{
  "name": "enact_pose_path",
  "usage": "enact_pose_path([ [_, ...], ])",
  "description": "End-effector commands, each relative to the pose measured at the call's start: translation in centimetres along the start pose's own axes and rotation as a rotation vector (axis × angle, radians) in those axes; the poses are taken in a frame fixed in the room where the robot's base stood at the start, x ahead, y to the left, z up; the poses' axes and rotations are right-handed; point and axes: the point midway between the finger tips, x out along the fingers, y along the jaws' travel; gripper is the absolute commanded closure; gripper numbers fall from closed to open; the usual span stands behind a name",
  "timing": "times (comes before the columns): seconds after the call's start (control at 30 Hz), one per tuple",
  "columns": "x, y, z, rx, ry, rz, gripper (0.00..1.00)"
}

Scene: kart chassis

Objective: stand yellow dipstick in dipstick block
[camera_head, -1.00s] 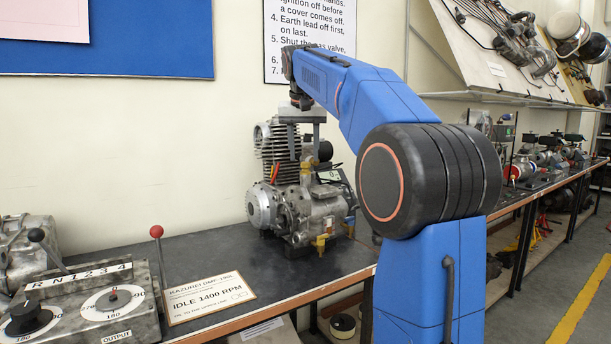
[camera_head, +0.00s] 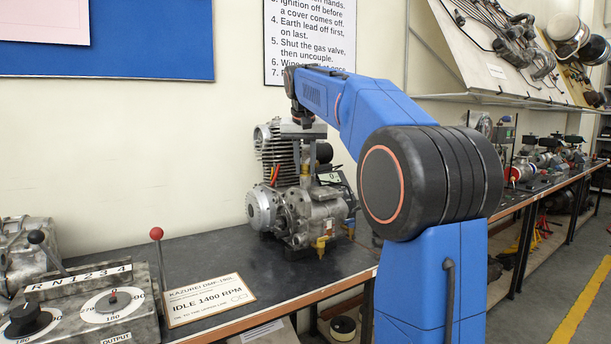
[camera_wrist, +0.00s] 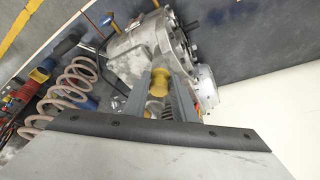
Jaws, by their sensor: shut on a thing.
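My gripper (camera_wrist: 159,86) is shut on the yellow dipstick (camera_wrist: 157,80), whose yellow head shows between the two grey fingers in the wrist view. The rest of the dipstick is hard to make out. The engine (camera_wrist: 135,55) lies just beyond the fingers in the wrist view. I cannot make out the dipstick block in either view.
The engine (camera_head: 310,215) stands on the dark bench (camera_head: 225,262). A gear-lever box (camera_head: 80,310) and an idle-speed sign (camera_head: 208,297) are at left. Bare bench shows between sign and engine.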

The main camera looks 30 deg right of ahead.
Motion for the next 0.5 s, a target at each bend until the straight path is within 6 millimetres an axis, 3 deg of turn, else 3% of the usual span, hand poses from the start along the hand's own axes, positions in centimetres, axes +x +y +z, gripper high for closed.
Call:
enact_pose_path([
  [0.23, -1.0, 0.0, -0.4, 0.000, 0.001, 0.000, 0.97],
  [0.5, -5.1, 0.0, -2.2, 0.000, 0.002, -0.001, 0.97],
])
